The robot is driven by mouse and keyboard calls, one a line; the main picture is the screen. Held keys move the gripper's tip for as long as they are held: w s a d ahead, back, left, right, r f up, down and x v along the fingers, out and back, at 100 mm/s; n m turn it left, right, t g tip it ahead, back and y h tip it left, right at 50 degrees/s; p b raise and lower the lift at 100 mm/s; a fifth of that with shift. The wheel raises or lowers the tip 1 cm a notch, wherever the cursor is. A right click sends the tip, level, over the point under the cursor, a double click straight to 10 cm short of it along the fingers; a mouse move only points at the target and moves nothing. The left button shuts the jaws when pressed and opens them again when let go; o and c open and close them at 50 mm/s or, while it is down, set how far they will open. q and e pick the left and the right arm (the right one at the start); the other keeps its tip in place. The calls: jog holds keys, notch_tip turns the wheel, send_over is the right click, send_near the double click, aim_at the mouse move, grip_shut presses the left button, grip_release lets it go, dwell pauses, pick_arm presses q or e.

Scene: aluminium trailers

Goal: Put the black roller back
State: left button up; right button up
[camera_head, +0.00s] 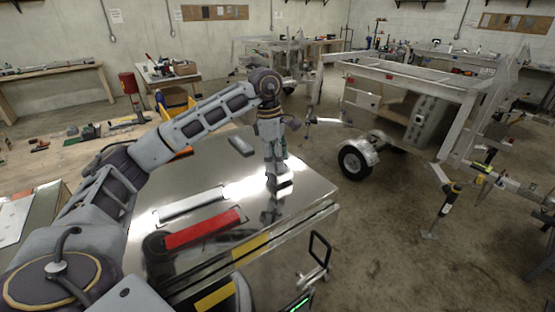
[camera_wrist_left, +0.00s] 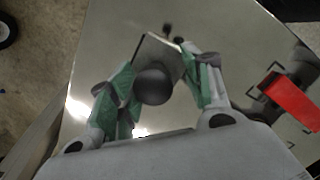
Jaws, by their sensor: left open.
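My left gripper (camera_head: 277,165) points down over the shiny metal tabletop (camera_head: 315,190). It also shows in the left wrist view (camera_wrist_left: 158,90), where its two green-padded fingers are apart. A dark round thing (camera_wrist_left: 153,86), which looks like the black roller seen end-on, lies between the fingers. A flat grey metal piece (camera_wrist_left: 157,50) shows just beyond it. I cannot tell whether the fingers touch the roller. In the head view, a small black-and-pale part (camera_head: 279,183) shows under the fingertips; the roller itself is hard to make out there. My right gripper is not in view.
A red object (camera_head: 203,228) and a pale strip (camera_head: 190,206) lie on the tabletop, left of the gripper. Black-and-yellow items (camera_head: 215,298) are at its front. An aluminium trailer (camera_head: 430,110) stands to the right, with open floor (camera_head: 375,240) between.

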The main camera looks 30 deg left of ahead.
pick_arm(q)
jog(key=shift+r+p, duration=0.4)
jog(key=shift+r, duration=0.25)
jog(key=r, duration=0.4)
jog(key=a+r, duration=0.1)
jog(key=r, duration=0.1)
jog(key=shift+s+r+b, duration=0.1)
jog(key=shift+b, duration=0.3)
jog(key=shift+s+a+r+p, duration=0.15)
jog(key=shift+r+p, duration=0.2)
jog(key=shift+r, duration=1.05)
jog(key=shift+s+a+r+p, duration=0.15)
jog(key=shift+r+p, duration=0.15)
jog(key=shift+r, duration=1.1)
jog(key=shift+f, duration=0.15)
